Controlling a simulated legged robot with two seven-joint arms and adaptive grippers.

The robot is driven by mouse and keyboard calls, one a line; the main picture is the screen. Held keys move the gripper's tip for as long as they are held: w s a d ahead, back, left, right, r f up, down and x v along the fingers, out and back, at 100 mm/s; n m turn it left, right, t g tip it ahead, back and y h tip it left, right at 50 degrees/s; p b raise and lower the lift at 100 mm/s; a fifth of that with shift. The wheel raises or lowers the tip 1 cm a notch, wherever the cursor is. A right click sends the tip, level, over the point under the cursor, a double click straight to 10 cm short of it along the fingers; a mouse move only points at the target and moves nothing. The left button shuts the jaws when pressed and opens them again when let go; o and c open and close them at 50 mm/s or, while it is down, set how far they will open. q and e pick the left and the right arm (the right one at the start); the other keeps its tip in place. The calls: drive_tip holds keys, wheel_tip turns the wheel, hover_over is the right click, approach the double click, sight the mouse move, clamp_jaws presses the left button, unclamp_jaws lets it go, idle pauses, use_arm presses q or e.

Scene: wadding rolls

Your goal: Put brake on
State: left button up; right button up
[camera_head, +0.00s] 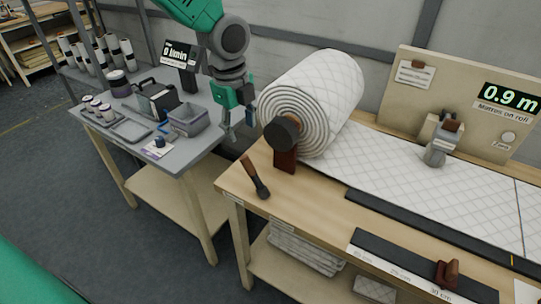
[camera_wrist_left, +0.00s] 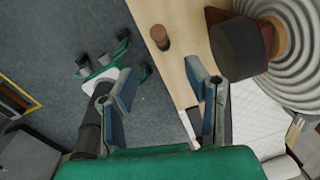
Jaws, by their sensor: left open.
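The brake appears to be the lever with a brown grip and dark shaft (camera_head: 256,178) at the near left corner of the workbench, tilted beside the wadding roll (camera_head: 315,100). In the left wrist view its brown grip (camera_wrist_left: 160,36) shows end-on, ahead of the fingers. The roll's dark end hub (camera_head: 281,134) is also in the left wrist view (camera_wrist_left: 238,50), at the upper right. My left gripper (camera_head: 238,122) is open and empty, above the gap between the side table and the roll, apart from the lever. My right gripper is not seen.
The grey side table (camera_head: 190,157) at left holds a bin (camera_head: 187,121), trays and jars. The workbench (camera_head: 300,205) carries the unrolled wadding (camera_head: 400,165), a dark rail and a display panel reading 0.9 m (camera_head: 508,98). Bare wood surrounds the lever.

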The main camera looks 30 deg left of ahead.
sight(247, 158)
use_arm(q)
drive_tip(key=f, duration=0.4)
drive_tip(key=w+f, duration=0.1)
drive_tip(key=f, duration=0.8)
drive_tip(key=shift+w+d+f, duration=0.15)
drive_tip(key=shift+w+f, duration=0.05)
drive_tip(key=shift+f, duration=0.2)
clamp_jaws()
